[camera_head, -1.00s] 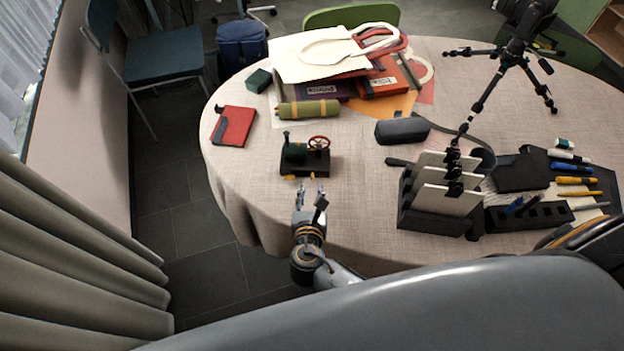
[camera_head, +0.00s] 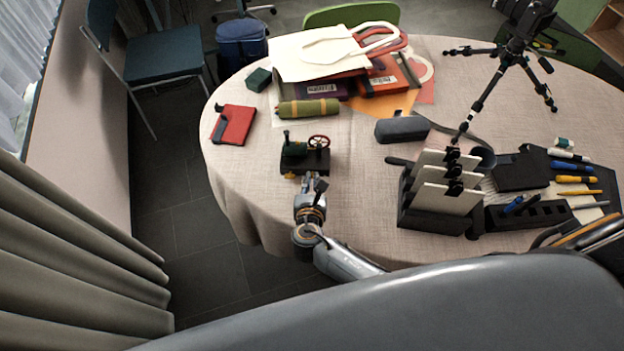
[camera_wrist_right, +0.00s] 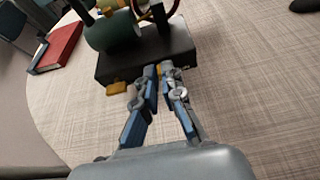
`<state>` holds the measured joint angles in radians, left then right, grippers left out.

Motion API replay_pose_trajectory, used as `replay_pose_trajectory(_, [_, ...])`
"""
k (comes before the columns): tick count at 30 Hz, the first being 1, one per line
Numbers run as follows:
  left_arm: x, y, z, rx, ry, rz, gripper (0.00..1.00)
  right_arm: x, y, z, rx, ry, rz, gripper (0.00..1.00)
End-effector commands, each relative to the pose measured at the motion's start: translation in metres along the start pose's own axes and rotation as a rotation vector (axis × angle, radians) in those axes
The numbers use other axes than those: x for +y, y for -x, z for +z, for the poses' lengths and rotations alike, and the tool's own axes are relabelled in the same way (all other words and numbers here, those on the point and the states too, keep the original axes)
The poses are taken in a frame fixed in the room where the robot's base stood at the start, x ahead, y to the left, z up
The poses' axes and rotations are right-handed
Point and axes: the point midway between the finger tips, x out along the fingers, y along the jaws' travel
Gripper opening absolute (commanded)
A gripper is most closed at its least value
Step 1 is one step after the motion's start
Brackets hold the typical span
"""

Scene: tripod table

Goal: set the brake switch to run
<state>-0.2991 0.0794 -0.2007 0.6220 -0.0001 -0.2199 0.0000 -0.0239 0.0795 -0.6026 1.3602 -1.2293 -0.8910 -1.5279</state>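A small model engine (camera_head: 305,160) stands on the near left of the table, with a dark base, a green boiler and a red wheel. The wrist view shows the black base (camera_wrist_right: 125,66) and green boiler (camera_wrist_right: 112,32) up close. Two yellow switches stick out of its near side: the left one (camera_wrist_right: 117,88) is free. The right one (camera_wrist_right: 159,70) is between my right gripper's fingertips and partly hidden. I cannot read which is the brake switch. My right gripper (camera_head: 309,180) has its tips (camera_wrist_right: 159,73) nearly together around that switch. My left gripper is not in view.
A red notebook (camera_head: 233,125) lies to the left of the engine. A green roll (camera_head: 308,109) and stacked bags lie behind it. A black case (camera_head: 402,130) and a rack with cards (camera_head: 433,215) stand to the right. Cloth between engine and rack is clear.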

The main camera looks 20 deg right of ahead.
Motion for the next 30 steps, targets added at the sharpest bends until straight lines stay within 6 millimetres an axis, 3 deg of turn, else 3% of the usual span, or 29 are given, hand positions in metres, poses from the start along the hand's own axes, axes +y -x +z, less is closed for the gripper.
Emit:
replay_pose_trajectory(6, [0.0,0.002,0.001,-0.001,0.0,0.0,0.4,-0.003,0.0,0.001,0.0,0.001,0.0,0.0])
replay_pose_trajectory(13, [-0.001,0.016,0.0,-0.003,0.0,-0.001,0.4,-0.03,0.001,0.002,0.001,0.002,-0.001,0.0])
replay_pose_trajectory(20, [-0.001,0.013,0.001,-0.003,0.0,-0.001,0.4,-0.031,0.0,0.0,0.0,-0.001,-0.002,0.0])
replay_pose_trajectory(21, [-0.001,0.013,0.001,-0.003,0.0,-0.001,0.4,-0.031,0.0,0.0,0.0,-0.001,-0.002,0.11])
replay_pose_trajectory(24, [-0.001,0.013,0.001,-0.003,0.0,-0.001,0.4,-0.031,0.0,0.0,-0.001,0.0,-0.001,0.3])
replay_pose_trajectory(30, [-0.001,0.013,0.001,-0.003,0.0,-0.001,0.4,-0.03,0.0,0.0,-0.001,0.0,0.0,0.3])
